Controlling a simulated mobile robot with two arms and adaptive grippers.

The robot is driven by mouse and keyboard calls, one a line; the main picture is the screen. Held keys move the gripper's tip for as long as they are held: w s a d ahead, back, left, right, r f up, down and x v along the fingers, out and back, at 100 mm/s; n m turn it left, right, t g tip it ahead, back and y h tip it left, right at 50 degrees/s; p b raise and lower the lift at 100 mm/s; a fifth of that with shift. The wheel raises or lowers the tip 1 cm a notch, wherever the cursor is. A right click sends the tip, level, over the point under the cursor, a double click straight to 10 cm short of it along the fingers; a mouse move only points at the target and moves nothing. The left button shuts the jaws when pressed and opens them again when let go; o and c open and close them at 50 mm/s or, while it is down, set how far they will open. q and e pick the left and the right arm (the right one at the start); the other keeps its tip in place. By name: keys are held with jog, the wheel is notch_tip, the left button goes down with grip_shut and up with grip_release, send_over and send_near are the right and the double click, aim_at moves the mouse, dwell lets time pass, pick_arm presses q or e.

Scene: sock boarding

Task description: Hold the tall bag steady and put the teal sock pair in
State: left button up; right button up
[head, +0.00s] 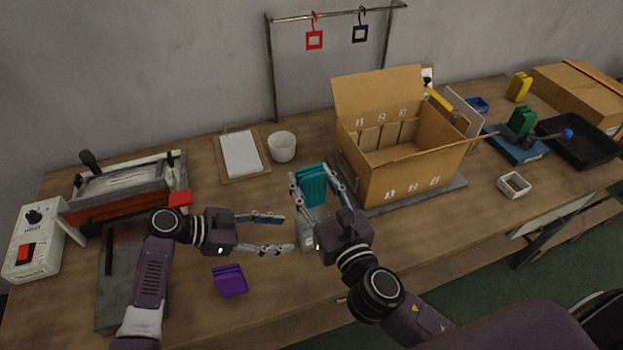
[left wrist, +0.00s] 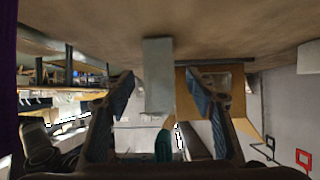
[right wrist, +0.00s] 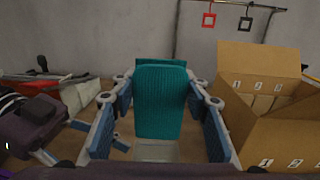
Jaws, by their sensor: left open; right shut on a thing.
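The teal sock pair (head: 313,186) is held upright between the fingers of my right gripper (head: 311,173); it also shows in the right wrist view (right wrist: 160,100). The tall bag (head: 306,236) is pale and see-through and stands on the table below the teal pair. Its top is partly hidden by my right gripper, so I cannot tell whether the pair's lower end is inside. My left gripper (head: 289,232) is open beside the bag, its fingertips pointing at it. In the left wrist view the bag (left wrist: 158,75) appears between the two spread fingers.
A purple sock pair (head: 229,281) lies in front of my left gripper. An open cardboard box (head: 407,182) stands right of the bag. A white cup (head: 282,147) and a clipboard (head: 241,156) are behind. A sealer (head: 120,190) is at left.

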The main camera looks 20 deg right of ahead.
aim_at(308, 235)
pick_arm(q)
jog(key=shift+x, duration=4.3)
jog(key=c, duration=0.8)
pick_arm(e)
jog(key=shift+m+h, duration=0.4)
jog(key=shift+h, duration=0.2)
jog(key=shift+f, duration=0.1)
jog(key=shift+f, duration=3.85)
